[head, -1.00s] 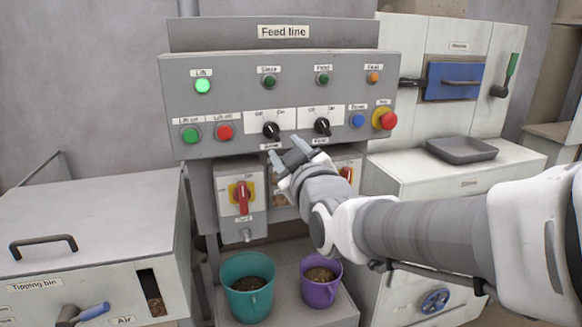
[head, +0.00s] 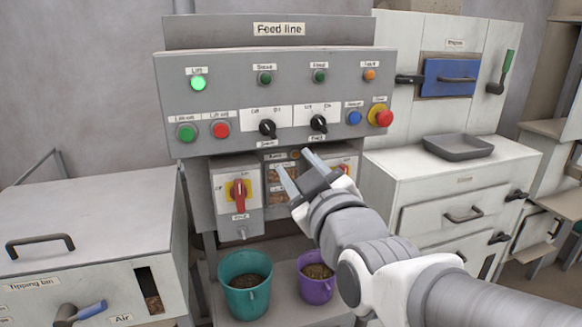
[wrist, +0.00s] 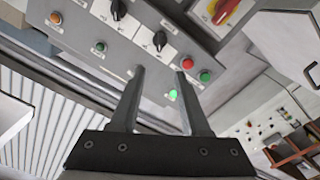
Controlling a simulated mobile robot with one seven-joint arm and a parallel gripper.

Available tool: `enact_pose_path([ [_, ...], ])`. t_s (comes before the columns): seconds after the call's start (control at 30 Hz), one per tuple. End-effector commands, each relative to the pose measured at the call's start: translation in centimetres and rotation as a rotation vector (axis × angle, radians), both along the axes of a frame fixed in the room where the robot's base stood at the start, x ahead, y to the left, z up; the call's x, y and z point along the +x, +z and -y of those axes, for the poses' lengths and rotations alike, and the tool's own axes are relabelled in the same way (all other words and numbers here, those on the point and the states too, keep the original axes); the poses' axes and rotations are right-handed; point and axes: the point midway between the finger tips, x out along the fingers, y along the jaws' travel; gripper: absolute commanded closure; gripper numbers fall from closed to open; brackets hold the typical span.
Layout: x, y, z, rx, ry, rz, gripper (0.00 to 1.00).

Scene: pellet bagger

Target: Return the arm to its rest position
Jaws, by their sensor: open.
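My gripper (head: 297,170) is open and empty in the head view, in front of the Feed line panel (head: 375,62), just below its two black selector knobs. My arm reaches in from the lower right. In the wrist view, the two fingers of my gripper (wrist: 160,80) stand apart with nothing between them. The panel (wrist: 190,20) shows tilted beyond them, with the lit green lamp (wrist: 173,95) near the right finger. The same Lift lamp (head: 198,83) glows green in the head view.
A teal bucket (head: 244,299) and a purple bucket (head: 317,290) with pellets stand below the panel. A red rotary switch (head: 239,195) is left of my gripper. The tipping bin (head: 90,215) stands at left; a cabinet (head: 385,185) with a grey tray (head: 458,153) at right.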

Motion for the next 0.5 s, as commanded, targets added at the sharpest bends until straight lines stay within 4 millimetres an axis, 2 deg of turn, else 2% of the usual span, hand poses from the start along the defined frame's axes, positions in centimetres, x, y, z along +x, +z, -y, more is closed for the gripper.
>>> enact_pose_path([
  [0.13, 0.0, -0.4, 0.3, 0.008, -0.006, -0.031, 0.54],
  [0.23, -0.3, -1.6, 1.2, 0.025, -0.021, -0.114, 0.54],
  [0.37, -1.3, -4.2, 3.0, 0.070, -0.067, -0.292, 0.54],
  [0.5, -3.5, -7.2, 5.3, 0.128, -0.144, -0.504, 0.54],
])
